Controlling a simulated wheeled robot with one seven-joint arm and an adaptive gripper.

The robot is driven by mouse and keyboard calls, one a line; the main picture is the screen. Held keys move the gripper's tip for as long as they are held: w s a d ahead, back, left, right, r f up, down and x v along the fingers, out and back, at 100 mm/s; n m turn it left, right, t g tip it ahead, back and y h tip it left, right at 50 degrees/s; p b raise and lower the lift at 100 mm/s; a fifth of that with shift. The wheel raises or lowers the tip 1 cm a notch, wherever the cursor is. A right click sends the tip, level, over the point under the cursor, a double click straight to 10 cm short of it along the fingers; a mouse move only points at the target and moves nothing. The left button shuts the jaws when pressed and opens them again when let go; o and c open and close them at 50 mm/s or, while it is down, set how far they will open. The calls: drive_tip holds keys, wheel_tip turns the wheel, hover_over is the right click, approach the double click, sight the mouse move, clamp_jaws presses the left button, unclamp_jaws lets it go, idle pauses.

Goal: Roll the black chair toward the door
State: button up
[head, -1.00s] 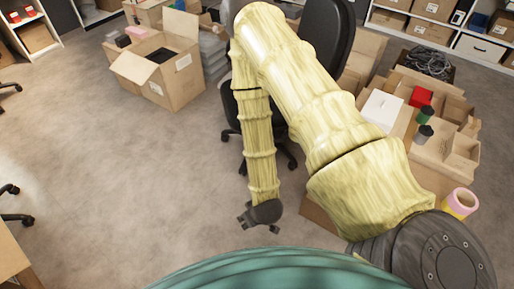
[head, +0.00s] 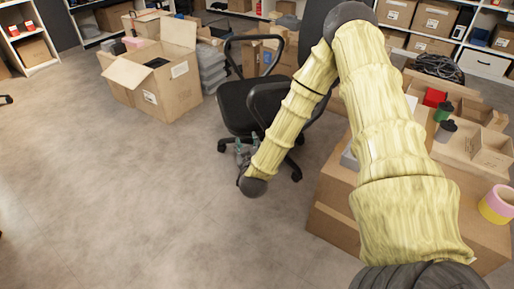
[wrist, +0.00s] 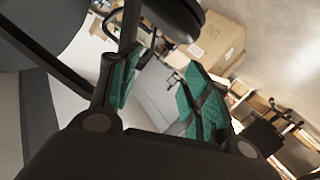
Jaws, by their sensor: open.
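The black chair (head: 240,103) stands on its wheeled base in the middle of the head view, partly hidden behind my arm. Its backrest shows at the top, and an armrest loop stands on either side of the seat. My gripper (head: 242,150) is low in front of the seat's near edge, pointing toward the chair base. In the wrist view my gripper (wrist: 155,92) is open, with green pads apart and nothing clearly held between them. A dark chair part (wrist: 175,15) shows close above the fingers. Whether the fingers touch the chair cannot be told. No door is recognisable.
An open carton (head: 165,85) stands left of the chair, with grey stacked items beside it. Cartons (head: 335,225) carrying a red box, cups and a pink roll (head: 496,205) stand close on the right. Shelves line the back. The floor (head: 110,190) at left and front is clear.

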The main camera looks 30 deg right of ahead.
sight(258, 120)
drive_tip(key=d+h+b, duration=0.1)
drive_tip(key=w+d+r+h, duration=0.1)
drive_tip(key=d, duration=0.1)
drive_tip(key=d+m+h+b, duration=0.1)
drive_tip(key=shift+w+d+r+b, duration=0.2)
drive_tip(key=shift+d+b, duration=0.1)
drive_tip(key=shift+d, duration=0.1)
drive_tip(key=shift+f, duration=0.1)
drive_tip(key=b+x, duration=0.3)
drive_tip(key=x, duration=0.6)
drive_tip(key=shift+w, duration=0.1)
drive_tip(key=shift+x, duration=0.8)
drive_tip(key=shift+c, duration=0.2)
clamp_jaws()
